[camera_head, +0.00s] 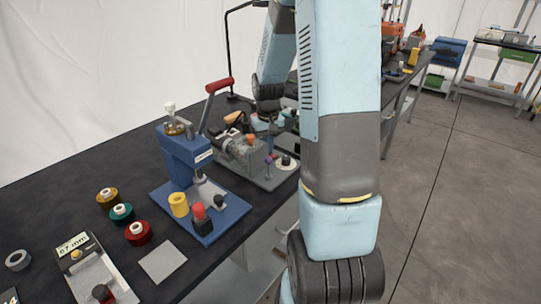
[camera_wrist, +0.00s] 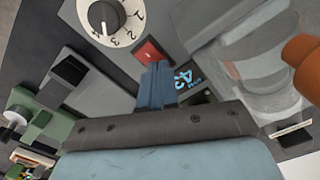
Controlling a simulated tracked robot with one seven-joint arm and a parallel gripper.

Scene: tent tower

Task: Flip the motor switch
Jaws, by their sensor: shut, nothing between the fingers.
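A small red rocker switch (camera_wrist: 150,51), which looks like the motor switch, sits in a grey panel in the wrist view. My gripper (camera_wrist: 157,74) is shut and empty. Its blue fingertips are just below the switch in the picture; I cannot tell whether they touch it. A round white dial (camera_wrist: 107,17) with a black knob and numbers is left of the switch. A lit blue display (camera_wrist: 183,78) is right of my fingers. In the head view, the grey machine (camera_head: 245,155) stands on the bench, and my arm hides part of it. The switch cannot be made out there.
A clear cylinder (camera_wrist: 262,55) and an orange part (camera_wrist: 303,60) are close on the right in the wrist view. A blue press (camera_head: 185,155) with a red-handled lever stands left of the machine. Coloured spools (camera_head: 138,232) lie on the black bench (camera_head: 60,200).

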